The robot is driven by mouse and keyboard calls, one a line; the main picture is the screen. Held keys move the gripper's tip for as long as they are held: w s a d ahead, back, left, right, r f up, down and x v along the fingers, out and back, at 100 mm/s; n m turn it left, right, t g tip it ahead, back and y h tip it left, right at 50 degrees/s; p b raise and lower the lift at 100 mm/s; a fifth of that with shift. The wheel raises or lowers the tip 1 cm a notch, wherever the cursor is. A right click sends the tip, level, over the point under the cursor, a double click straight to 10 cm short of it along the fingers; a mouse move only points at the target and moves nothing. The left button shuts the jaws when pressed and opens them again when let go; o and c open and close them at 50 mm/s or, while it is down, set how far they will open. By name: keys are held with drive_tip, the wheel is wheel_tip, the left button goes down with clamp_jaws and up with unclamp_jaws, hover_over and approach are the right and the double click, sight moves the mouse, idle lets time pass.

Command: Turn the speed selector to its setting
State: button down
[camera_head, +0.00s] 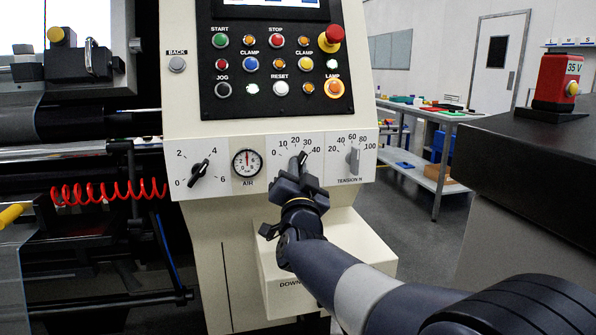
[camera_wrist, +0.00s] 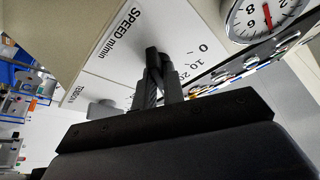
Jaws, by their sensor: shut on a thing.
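The speed selector (camera_head: 303,157) is a dark knob with a light mark on a scale from 0 to 40, in the middle of the white dial strip. It points up and a little right, near the 30; the exact reading is hard to tell. My gripper (camera_head: 297,172) reaches it from below and in front and is shut on it, hiding its lower part. In the wrist view the black knob (camera_wrist: 152,57) sits between the fingertips of my gripper (camera_wrist: 157,78), beside the printed "SPEED m/min".
Left on the strip are a 0–6 knob (camera_head: 199,174) and an air gauge (camera_head: 246,163); right is a grey tension knob (camera_head: 353,159). Above is a button panel (camera_head: 274,68) with a red emergency stop (camera_head: 330,36). A dark-topped bench (camera_head: 520,140) stands at the right.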

drive_tip(key=c, duration=1.5)
unclamp_jaws()
drive_tip(key=shift+s, duration=0.1)
drive_tip(key=v, duration=1)
drive_tip(key=shift+s+p, duration=0.3)
drive_tip(key=shift+p, duration=0.1)
drive_tip(key=shift+f, duration=0.15)
drive_tip(key=x, duration=1.1)
drive_tip(key=shift+b, duration=0.4)
